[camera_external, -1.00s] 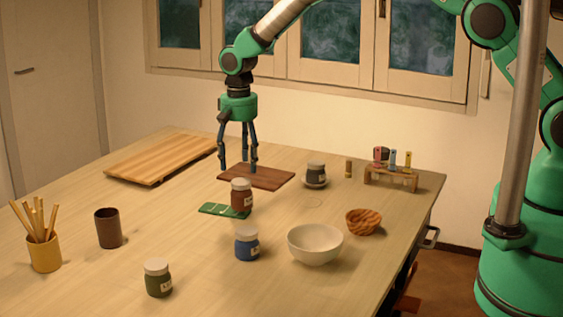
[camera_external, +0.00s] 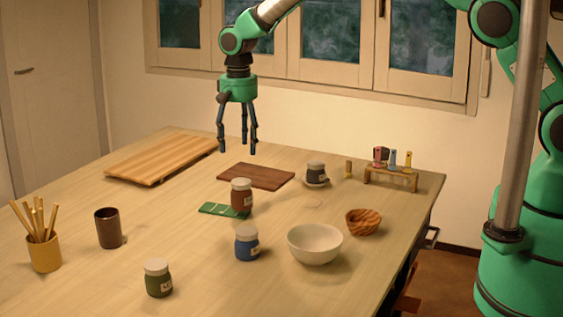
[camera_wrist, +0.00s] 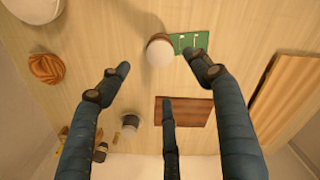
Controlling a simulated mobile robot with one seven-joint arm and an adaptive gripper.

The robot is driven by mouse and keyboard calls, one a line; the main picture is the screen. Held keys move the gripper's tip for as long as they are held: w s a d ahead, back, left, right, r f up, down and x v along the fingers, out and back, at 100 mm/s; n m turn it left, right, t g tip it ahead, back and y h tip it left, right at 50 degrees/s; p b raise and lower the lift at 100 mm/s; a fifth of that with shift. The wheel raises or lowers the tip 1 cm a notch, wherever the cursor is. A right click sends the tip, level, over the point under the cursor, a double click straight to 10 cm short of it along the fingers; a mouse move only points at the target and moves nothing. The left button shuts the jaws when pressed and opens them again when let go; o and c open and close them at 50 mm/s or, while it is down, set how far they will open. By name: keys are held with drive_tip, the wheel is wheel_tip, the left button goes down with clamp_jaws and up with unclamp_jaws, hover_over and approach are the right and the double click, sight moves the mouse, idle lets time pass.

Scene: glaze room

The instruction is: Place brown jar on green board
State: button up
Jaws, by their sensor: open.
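The brown jar (camera_external: 241,197) with a pale lid stands upright at the right end of the green board (camera_external: 212,208) in the external view. It appears to rest on the board, but its base contact is not clear. In the wrist view the jar's lid (camera_wrist: 160,51) overlaps one end of the green board (camera_wrist: 186,41), and its body is mostly hidden. My gripper (camera_external: 238,149) is open and empty, above the table and behind the jar, apart from it. Its three spread fingers also show in the wrist view (camera_wrist: 157,72).
A dark brown board (camera_external: 256,176) lies behind the jar, and a slatted wooden board (camera_external: 160,157) at back left. A blue jar (camera_external: 247,243), white bowl (camera_external: 315,246), wicker bowl (camera_external: 363,222), green jar (camera_external: 158,279) and brown cup (camera_external: 108,229) stand around.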

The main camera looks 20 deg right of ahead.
idle(0.4)
drive_tip(key=w+d+r+t, duration=0.1)
drive_tip(key=d+r, duration=1.3)
drive_tip(key=r, duration=0.1)
drive_tip(key=s+d+r+t+y, duration=0.1)
drive_tip(key=s+d+r, duration=0.2)
drive_tip(key=d+r, duration=0.5)
drive_tip(key=s+d+r, duration=0.2)
drive_tip(key=d+r, duration=0.4)
drive_tip(key=d, duration=0.4)
drive_tip(key=s+d+r+t, duration=0.1)
drive_tip(key=s+d+r, duration=0.2)
drive_tip(key=s+d, duration=0.45)
drive_tip(key=s+d+r+t, duration=0.1)
drive_tip(key=s+d+r, duration=0.2)
drive_tip(key=s+d, duration=0.4)
drive_tip(key=s+d+f, duration=0.1)
drive_tip(key=s+d, duration=0.4)
drive_tip(key=s, duration=0.2)
drive_tip(key=s+d+t+h, duration=0.1)
drive_tip(key=s+d, duration=0.3)
drive_tip(key=s, duration=0.3)
drive_tip(key=shift+d+f+t, duration=0.3)
drive_tip(key=shift+d+f, duration=0.05)
